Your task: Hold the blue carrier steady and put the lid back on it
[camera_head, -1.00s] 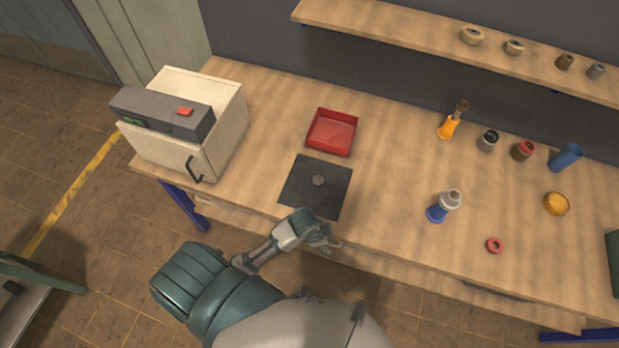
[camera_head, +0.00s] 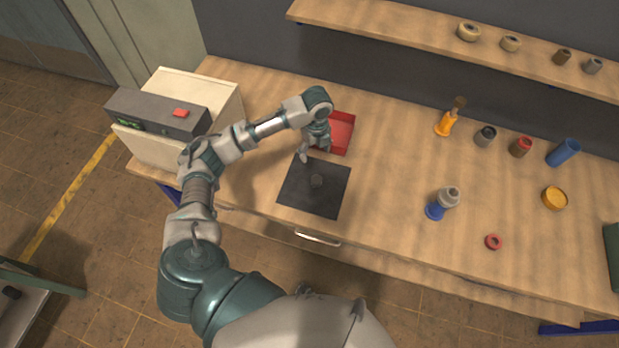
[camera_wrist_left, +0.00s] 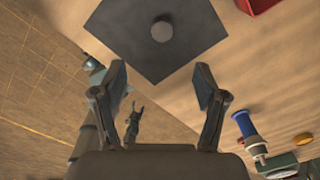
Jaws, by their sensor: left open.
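The blue carrier appears to be the blue-based piece with a pale grey top (camera_head: 441,205), standing on the bench right of the dark mat. It also shows at the lower right of the left wrist view (camera_wrist_left: 245,130). A small grey round piece (camera_head: 316,181) lies on the mat; I cannot tell whether it is the lid. My left gripper (camera_head: 313,152) is open and empty, above the mat's far edge by the red tray. Its spread fingers show in the left wrist view (camera_wrist_left: 160,82). A small dark pincer there (camera_wrist_left: 134,122) may be my right gripper; its state is unclear.
The dark mat (camera_head: 298,192) lies near the bench's front edge, with the red tray (camera_head: 343,133) behind it. A cream oven-like box (camera_head: 222,97) stands left. Jars, a blue cup (camera_head: 563,152), a yellow disc (camera_head: 554,198) and a red ring (camera_head: 493,242) stand right.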

